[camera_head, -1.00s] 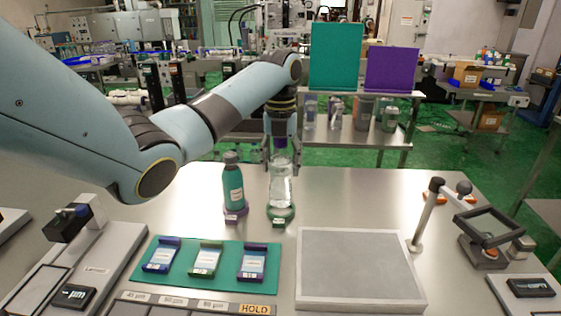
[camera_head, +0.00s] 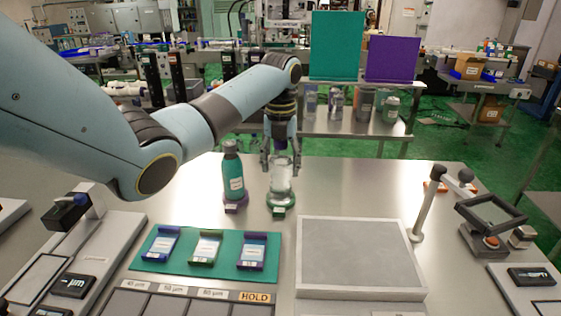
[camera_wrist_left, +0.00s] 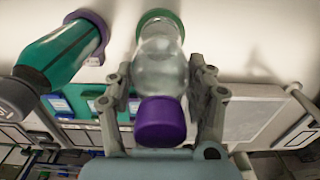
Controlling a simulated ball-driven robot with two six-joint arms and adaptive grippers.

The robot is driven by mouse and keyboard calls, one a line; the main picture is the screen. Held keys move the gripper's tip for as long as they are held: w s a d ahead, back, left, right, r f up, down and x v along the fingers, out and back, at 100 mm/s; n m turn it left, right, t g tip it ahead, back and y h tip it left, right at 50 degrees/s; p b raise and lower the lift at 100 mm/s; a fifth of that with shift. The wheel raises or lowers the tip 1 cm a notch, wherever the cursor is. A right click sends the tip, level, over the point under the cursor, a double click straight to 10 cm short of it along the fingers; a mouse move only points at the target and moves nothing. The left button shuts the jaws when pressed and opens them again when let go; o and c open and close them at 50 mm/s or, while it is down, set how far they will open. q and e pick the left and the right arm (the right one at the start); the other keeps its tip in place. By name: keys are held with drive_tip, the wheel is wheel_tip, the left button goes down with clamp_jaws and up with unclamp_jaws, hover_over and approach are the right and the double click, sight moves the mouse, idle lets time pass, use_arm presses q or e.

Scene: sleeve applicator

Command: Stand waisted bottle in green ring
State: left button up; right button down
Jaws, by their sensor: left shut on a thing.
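The clear waisted bottle (camera_head: 281,182) has a purple cap (camera_wrist_left: 161,122) and looks upright. Its base is at the green ring (camera_head: 283,211) on the steel table. In the left wrist view the green ring (camera_wrist_left: 160,17) shows around the bottle's far end; whether the base is fully seated cannot be told. My left gripper (camera_head: 281,166) is shut on the bottle, with a finger on each side of its body (camera_wrist_left: 160,65). My right gripper is not in view.
A teal bottle (camera_head: 232,172) stands in a purple ring (camera_head: 236,206) close to the left. In front lie a green mat (camera_head: 150,263) with three labelled sleeve packs and a grey pad (camera_head: 360,255). A post (camera_head: 425,205) stands at right.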

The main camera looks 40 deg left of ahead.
use_arm(q)
drive_tip(key=o, duration=1.9)
drive_tip(key=shift+o, duration=0.2)
drive_tip(key=shift+r, duration=0.1)
wheel_tip(320, 180, up, 3)
drive_tip(key=p, duration=0.3)
drive_tip(key=shift+f, duration=0.2)
wheel_tip(320, 180, up, 6)
drive_tip(key=p, duration=0.7)
drive_tip(key=shift+r, duration=0.2)
drive_tip(key=shift+f, duration=0.1)
